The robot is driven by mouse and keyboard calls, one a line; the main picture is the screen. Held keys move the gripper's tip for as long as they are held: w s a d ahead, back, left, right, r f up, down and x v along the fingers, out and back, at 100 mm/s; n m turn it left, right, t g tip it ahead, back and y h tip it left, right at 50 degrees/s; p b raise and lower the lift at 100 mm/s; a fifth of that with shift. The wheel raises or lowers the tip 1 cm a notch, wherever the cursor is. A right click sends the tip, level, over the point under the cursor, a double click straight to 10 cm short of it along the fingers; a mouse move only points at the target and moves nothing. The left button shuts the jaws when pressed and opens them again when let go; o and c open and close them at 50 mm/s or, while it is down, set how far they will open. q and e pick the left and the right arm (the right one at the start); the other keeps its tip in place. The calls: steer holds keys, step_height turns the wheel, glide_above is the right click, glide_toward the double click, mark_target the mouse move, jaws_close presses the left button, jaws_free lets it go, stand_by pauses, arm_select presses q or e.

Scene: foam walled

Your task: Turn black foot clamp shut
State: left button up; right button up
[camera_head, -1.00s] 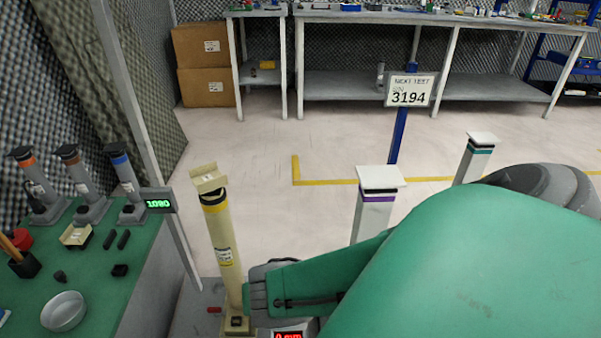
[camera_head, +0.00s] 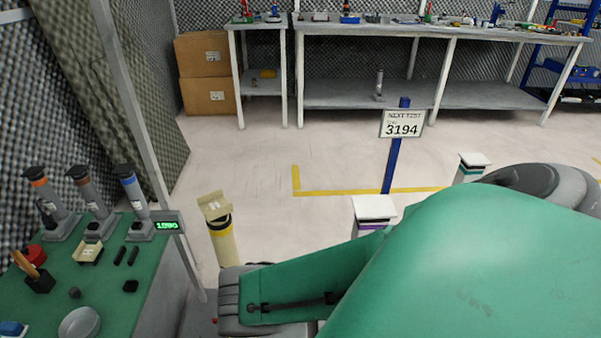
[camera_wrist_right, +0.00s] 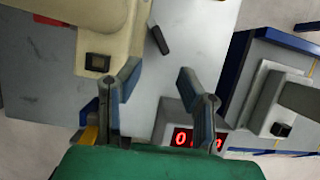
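The cream column (camera_head: 226,248) with a black band and a tilted cream cap stands at centre left in the head view; my right arm hides its lower part. In the right wrist view, its cream foot (camera_wrist_right: 97,40) is at upper left, with a small black square (camera_wrist_right: 97,62) on it. A short black lever (camera_wrist_right: 160,40), possibly the foot clamp, lies beside the foot over the grey plate. My right gripper (camera_wrist_right: 158,76) is open and empty, its blue-padded fingers apart just below the lever. Whether it touches anything is unclear. My left gripper is not in view.
A red-digit display (camera_wrist_right: 197,138) sits beside the right finger, partly covered. A blue-edged unit (camera_wrist_right: 275,95) stands to the right. In the head view, a green bench (camera_head: 120,290) is at left, and white-capped posts (camera_head: 374,208) stand near my right arm.

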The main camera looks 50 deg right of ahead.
steer(key=s+d+r+m+g+y+p, duration=0.2)
steer(key=s+r+m+g+p, duration=0.1)
steer(key=s+r+m, duration=1)
step_height(320, 180, up, 3)
steer(key=shift+s+f+m+p, duration=0.15)
steer(key=shift+f+m+p, duration=0.05)
steer(key=shift+m+p, duration=0.4)
